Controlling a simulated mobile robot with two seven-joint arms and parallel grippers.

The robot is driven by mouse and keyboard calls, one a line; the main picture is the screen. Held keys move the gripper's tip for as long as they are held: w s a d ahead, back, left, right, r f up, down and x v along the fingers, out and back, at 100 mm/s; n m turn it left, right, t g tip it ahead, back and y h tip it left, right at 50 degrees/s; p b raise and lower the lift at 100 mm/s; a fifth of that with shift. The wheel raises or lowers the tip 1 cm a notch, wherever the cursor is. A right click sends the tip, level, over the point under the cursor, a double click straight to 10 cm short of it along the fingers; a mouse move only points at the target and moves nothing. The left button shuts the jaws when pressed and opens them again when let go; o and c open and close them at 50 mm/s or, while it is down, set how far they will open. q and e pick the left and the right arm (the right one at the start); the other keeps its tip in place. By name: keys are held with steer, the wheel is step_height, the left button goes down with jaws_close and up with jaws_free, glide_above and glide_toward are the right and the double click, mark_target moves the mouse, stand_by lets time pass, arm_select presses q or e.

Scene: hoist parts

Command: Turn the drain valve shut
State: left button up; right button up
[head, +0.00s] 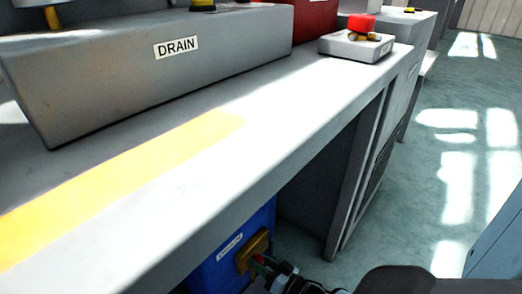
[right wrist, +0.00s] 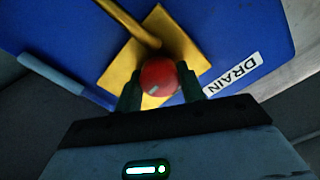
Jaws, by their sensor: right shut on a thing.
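The drain valve has a round red knob (right wrist: 158,77) with a pale mark, in front of a brass plate (right wrist: 128,62) on a blue box. In the right wrist view my right gripper (right wrist: 160,88) has its dark fingers on either side of the red knob, shut on it. In the head view the brass plate (head: 252,250) shows low on the blue box (head: 230,245), under the bench. My right gripper (head: 262,264) reaches it from below, and the knob is mostly hidden there. My left gripper is in neither view.
A grey bench top (head: 215,150) with a yellow stripe (head: 120,170) lies above the valve. A grey housing labelled DRAIN (head: 140,65) stands on it, with a small box with a red button (head: 358,40) farther back. Bare floor (head: 435,150) lies at right.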

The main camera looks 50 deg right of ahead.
stand_by(0.5)
steer(key=o, duration=1)
steer(key=s, duration=0.2)
steer(key=s+p, duration=0.1)
steer(key=s, duration=0.2)
steer(key=s+p, duration=0.1)
steer(key=s, duration=0.1)
steer(key=shift+s+d, duration=0.3)
steer(key=shift+s, duration=0.1)
steer(key=shift+o, duration=1.2)
steer(key=shift+s, duration=0.1)
